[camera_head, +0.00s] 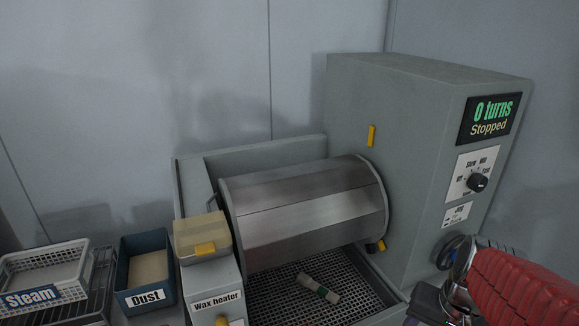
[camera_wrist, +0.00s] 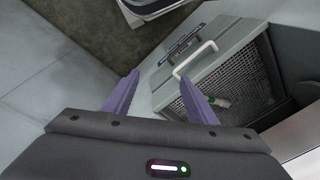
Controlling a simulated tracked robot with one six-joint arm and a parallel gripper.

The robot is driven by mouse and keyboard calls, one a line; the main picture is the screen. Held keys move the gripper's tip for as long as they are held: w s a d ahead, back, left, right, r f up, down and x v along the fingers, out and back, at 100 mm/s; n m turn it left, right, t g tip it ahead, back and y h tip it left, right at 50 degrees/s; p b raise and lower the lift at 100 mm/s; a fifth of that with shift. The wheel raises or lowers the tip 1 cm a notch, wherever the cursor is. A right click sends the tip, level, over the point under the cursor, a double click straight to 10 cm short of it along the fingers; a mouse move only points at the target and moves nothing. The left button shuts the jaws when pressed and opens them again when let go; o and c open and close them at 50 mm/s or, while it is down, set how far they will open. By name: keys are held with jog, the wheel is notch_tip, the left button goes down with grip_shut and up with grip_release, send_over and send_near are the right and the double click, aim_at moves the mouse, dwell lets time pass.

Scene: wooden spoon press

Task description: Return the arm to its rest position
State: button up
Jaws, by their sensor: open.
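My gripper (camera_wrist: 160,77) shows in the wrist view as two purple fingers spread apart, with nothing between them. In the same view, a grey box with a mesh grate (camera_wrist: 235,72) and a white handle (camera_wrist: 195,58) lies beyond the fingers; I cannot tell how far off it is. In the head view, my red arm (camera_head: 525,287) is at the lower right, in front of the grey machine (camera_head: 400,130). Part of a purple piece shows at the bottom edge there, and the fingertips are not clearly visible.
The machine's display (camera_head: 489,118) reads "0 turns Stopped". A metal drum (camera_head: 305,210) sits above a mesh tray (camera_head: 270,290) holding a small pale-and-green piece (camera_head: 319,288). At left are a wax heater box (camera_head: 202,238), a Dust bin (camera_head: 146,275) and a white Steam basket (camera_head: 45,280).

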jog(key=s+a+r+n+t, duration=0.1)
jog(key=a+r+n+t, duration=0.2)
jog(key=a+r+n, duration=0.3)
jog(key=a+r, duration=0.3)
jog(key=a, duration=0.3)
jog(key=shift+t, duration=0.4)
